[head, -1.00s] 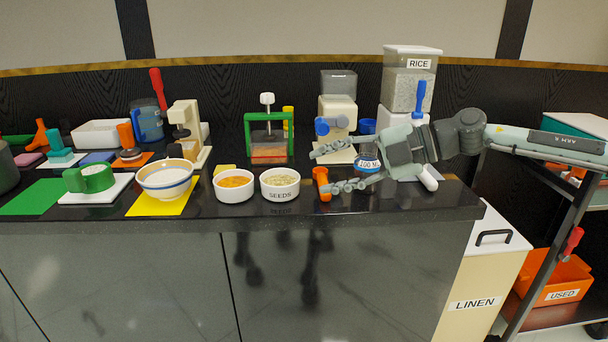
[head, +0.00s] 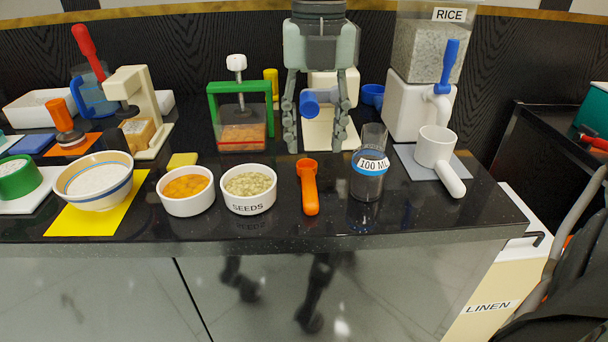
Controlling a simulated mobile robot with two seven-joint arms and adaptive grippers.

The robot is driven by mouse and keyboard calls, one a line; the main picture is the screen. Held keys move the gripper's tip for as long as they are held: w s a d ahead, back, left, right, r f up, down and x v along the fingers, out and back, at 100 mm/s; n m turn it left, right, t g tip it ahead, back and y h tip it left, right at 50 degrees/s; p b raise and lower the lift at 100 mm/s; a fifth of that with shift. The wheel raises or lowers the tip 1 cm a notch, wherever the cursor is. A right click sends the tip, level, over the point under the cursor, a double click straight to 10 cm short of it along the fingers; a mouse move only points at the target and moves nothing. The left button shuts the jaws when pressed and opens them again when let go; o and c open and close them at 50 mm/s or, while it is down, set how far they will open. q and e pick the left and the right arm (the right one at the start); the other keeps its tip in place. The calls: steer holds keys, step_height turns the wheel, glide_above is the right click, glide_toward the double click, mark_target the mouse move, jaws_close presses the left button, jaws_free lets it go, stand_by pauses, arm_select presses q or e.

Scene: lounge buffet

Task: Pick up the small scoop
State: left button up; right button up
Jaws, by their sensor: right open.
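A small orange scoop (head: 309,190) lies on the black counter, its bowl toward the back and its handle toward the front edge. My right gripper (head: 314,148) points down with its two grey fingers spread, just behind the scoop's bowl in the head view. Nothing is between the fingers except a blue part (head: 310,103) of the machine seen behind them. The gripper's exact height above the counter is hard to tell. My left gripper is not in view.
A glass marked 100 ML (head: 369,180) stands right of the scoop, and a SEEDS bowl (head: 248,190) stands left. A white handled cup (head: 436,148) is on a grey mat, before the RICE dispenser (head: 412,108). A green-framed press (head: 240,88) is at back left.

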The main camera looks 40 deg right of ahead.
mark_target(309, 179)
steer(key=shift+f, duration=0.3)
steer(key=f, duration=0.6)
steer(key=shift+w+a+f+p, duration=0.15)
steer(key=shift+w+a+p, duration=0.15)
steer(key=shift+p, duration=0.1)
steer(key=shift+f, duration=0.4)
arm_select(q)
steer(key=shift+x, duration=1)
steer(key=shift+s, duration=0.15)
arm_select(e)
jaws_close()
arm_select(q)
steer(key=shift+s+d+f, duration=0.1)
arm_select(e)
steer(key=shift+r, duration=0.15)
